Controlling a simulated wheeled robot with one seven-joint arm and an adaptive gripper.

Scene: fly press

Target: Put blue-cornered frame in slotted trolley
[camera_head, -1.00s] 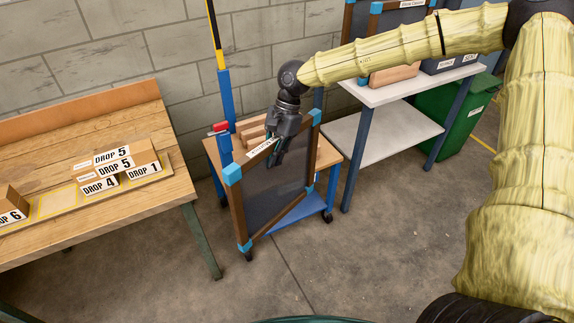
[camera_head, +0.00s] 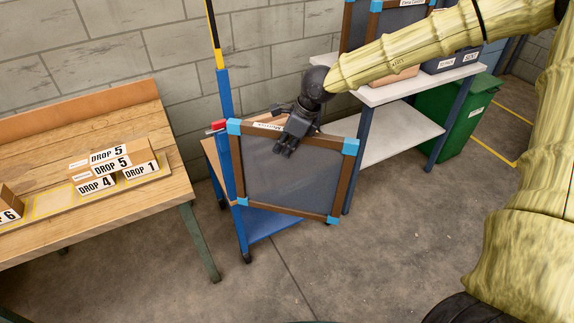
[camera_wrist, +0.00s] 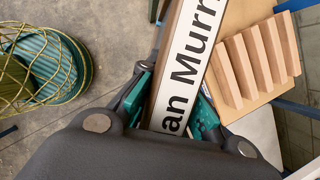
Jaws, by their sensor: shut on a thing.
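The blue-cornered frame (camera_head: 292,180) has brown bars, a grey mesh panel and a white name label on its top bar. It hangs roughly upright, facing the head camera. My gripper (camera_head: 284,148) is shut on its top bar. In the wrist view the labelled bar (camera_wrist: 185,60) lies between the green fingertips of my gripper (camera_wrist: 172,112). The slotted trolley (camera_head: 270,228) is blue, with a wooden top, and stands behind the frame, which hides much of it. Its pale wooden slotted block (camera_wrist: 255,62) shows right of the bar in the wrist view.
A tall blue post (camera_head: 227,110) with a red part rises at the trolley's left. A wooden bench (camera_head: 150,110) with DROP labels stands left. A grey shelf table (camera_head: 400,136) holds other blue-cornered frames (camera_head: 398,20) and boxes. A green bin (camera_head: 465,115) is right. The floor in front is clear.

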